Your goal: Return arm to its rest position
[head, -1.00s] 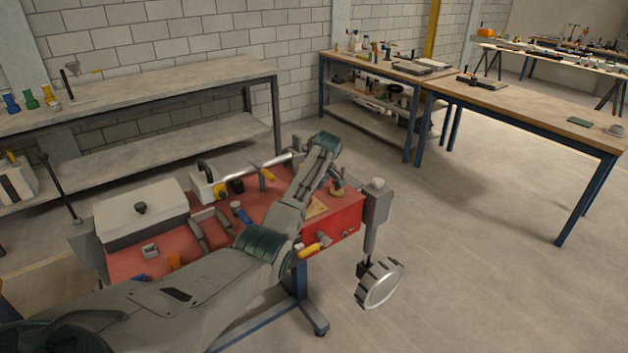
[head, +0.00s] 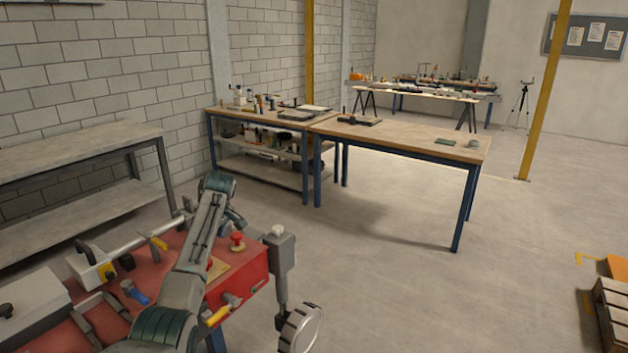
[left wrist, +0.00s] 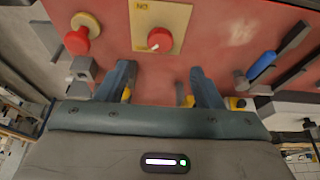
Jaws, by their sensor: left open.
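My left arm comes in from the bottom left of the head view and reaches over the red sandbed bench (head: 160,268). Its left gripper (head: 238,218) is partly hidden behind the arm link there. In the left wrist view the left gripper (left wrist: 161,72) has two dark fingers spread apart with nothing between them. They lie over the red surface, near a yellow plate with a red dial (left wrist: 159,40). A red mushroom button (left wrist: 84,36) is to the left of the plate; it also shows in the head view (head: 237,241). My right gripper is not in view.
A handwheel (head: 300,329) hangs on a grey post right of the bench. A white lidded box (head: 34,296) is at the lower left. A grey workbench (head: 75,160) stands behind, and wooden tables (head: 420,142) stand farther back. The floor to the right is clear up to a pallet (head: 612,315).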

